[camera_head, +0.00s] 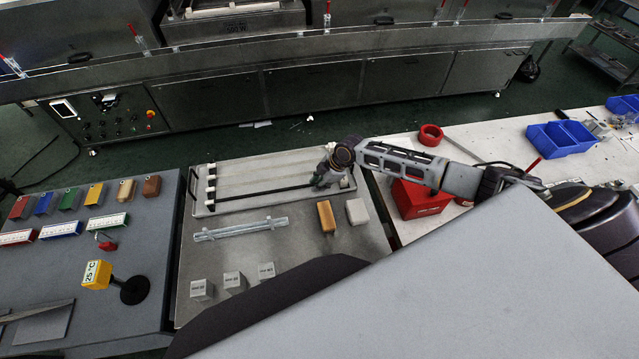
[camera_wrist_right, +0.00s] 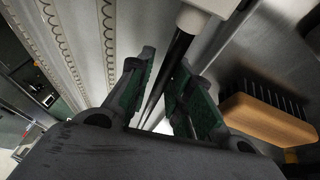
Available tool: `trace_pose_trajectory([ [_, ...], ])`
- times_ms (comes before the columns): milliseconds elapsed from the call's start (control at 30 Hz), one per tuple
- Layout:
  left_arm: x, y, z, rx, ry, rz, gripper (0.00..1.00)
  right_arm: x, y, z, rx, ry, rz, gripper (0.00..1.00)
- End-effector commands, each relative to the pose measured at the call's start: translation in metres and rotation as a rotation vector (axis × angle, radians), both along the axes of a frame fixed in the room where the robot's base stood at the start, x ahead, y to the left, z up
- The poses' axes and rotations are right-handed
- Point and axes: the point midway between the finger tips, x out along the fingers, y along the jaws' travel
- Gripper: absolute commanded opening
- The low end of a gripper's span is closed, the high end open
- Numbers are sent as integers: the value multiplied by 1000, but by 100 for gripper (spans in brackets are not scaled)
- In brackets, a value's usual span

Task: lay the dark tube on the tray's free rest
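The dark tube (camera_head: 262,193) lies lengthwise along the front part of the pale tray (camera_head: 262,176) in the head view. Its left end is by the tray's left row of white-topped posts (camera_head: 211,183). My right gripper (camera_head: 322,180) is at the tube's right end. In the right wrist view its green-padded fingers (camera_wrist_right: 163,82) stand apart on either side of the dark tube (camera_wrist_right: 175,55), with a gap showing beside it. A white post end (camera_wrist_right: 195,20) is at the tube there. Whether the tube is fully seated is too small to tell. My left gripper is not in view.
In front of the tray are a pale clear tube bundle (camera_head: 240,229), a tan brush (camera_head: 326,216), a light block (camera_head: 357,211) and several grey blocks (camera_head: 234,282). A red box (camera_head: 420,199) stands to the right. The left table holds coloured blocks and a yellow sign (camera_head: 97,274).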

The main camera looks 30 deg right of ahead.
Motion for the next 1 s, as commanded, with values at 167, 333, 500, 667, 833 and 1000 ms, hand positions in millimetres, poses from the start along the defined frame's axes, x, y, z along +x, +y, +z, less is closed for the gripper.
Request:
trace_pose_trajectory([
  [167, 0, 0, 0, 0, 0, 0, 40, -2, 0, -2, -1, 5, 1, 35],
  [333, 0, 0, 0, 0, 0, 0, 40, -3, 0, -2, -2, 7, 1, 35],
  [500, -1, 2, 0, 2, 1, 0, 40, -3, -1, -1, -2, 6, 0, 35],
  [667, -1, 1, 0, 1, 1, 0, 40, -4, -3, 6, -1, 4, 1, 35],
  [833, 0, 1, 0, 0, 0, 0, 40, -8, -9, 20, -2, 3, 2, 35],
  [1000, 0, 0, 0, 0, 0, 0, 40, -13, -14, 37, -1, 3, 1, 35],
])
